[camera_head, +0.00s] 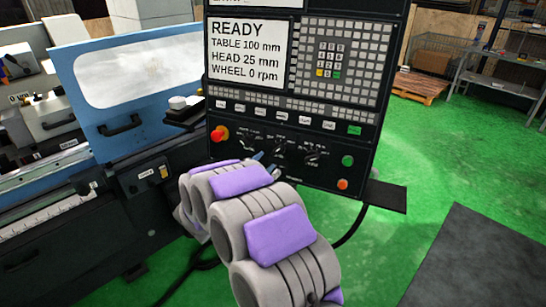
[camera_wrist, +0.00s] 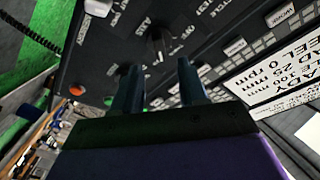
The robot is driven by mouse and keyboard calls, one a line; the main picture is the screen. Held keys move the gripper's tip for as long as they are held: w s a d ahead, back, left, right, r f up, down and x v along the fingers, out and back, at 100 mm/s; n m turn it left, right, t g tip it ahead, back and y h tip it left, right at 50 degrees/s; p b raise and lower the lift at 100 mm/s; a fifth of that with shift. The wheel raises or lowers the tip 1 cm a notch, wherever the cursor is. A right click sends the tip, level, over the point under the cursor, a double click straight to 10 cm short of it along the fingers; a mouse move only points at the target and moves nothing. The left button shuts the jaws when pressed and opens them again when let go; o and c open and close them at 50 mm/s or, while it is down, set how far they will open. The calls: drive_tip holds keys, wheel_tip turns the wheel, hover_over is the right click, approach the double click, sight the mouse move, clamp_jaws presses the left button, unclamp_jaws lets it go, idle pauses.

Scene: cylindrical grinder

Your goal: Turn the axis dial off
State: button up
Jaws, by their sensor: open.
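My gripper (camera_head: 265,163) is open and empty, just in front of the lower part of the black control panel. In the wrist view my gripper's two fingers (camera_wrist: 160,88) stand apart. A dark dial (camera_wrist: 158,44) shows beyond and between them, apart from the fingertips. Lettering beside it seems to read AXIS and OFF. In the head view this looks like the middle dial (camera_head: 280,146) of a row of three, just up and right of the fingers. Its small labels are too blurred there, and I cannot tell its exact setting.
The control panel (camera_head: 330,180) also bears a left dial (camera_head: 249,137), a right dial (camera_head: 312,154), a red knob (camera_head: 218,134), a green button (camera_head: 347,160) and an orange button (camera_head: 342,184). The screen (camera_head: 248,52) reads READY. The blue grinder (camera_head: 90,125) stands left.

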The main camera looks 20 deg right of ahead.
sight(276, 152)
drive_tip(key=b+x, duration=0.1)
drive_tip(key=x, duration=0.5)
drive_tip(key=shift+w+d+f, duration=0.1)
drive_tip(key=shift+d, duration=0.15)
drive_tip(key=shift+c, duration=0.2)
drive_tip(key=shift+a, duration=0.1)
clamp_jaws()
